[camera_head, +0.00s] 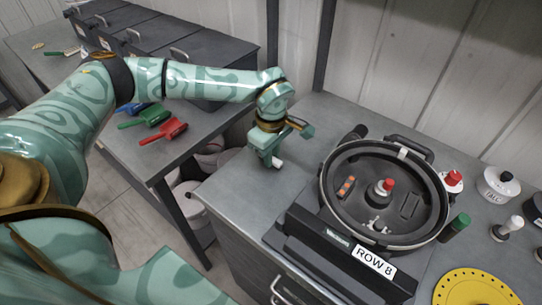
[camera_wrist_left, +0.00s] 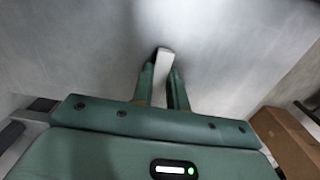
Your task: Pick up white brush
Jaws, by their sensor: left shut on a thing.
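My left gripper (camera_head: 272,160) is over the grey bench, left of the round seed meter. Its jaws are shut on a slim white piece, the white brush (camera_head: 278,163), of which only a short end shows below the fingers. In the left wrist view the two green fingers (camera_wrist_left: 164,88) close on both sides of the white brush (camera_wrist_left: 163,62), whose pale end sticks out past the tips. The rest of it is hidden by the gripper. I cannot tell whether it touches the bench. My right gripper is not in view.
The black seed meter (camera_head: 325,190) with its "ROW 8" plate stands right of the gripper. Red (camera_head: 172,131), green (camera_head: 147,116) and blue brushes lie on the left table. White-bodied items and a yellow disc (camera_head: 475,290) are at the right. Buckets stand between the tables.

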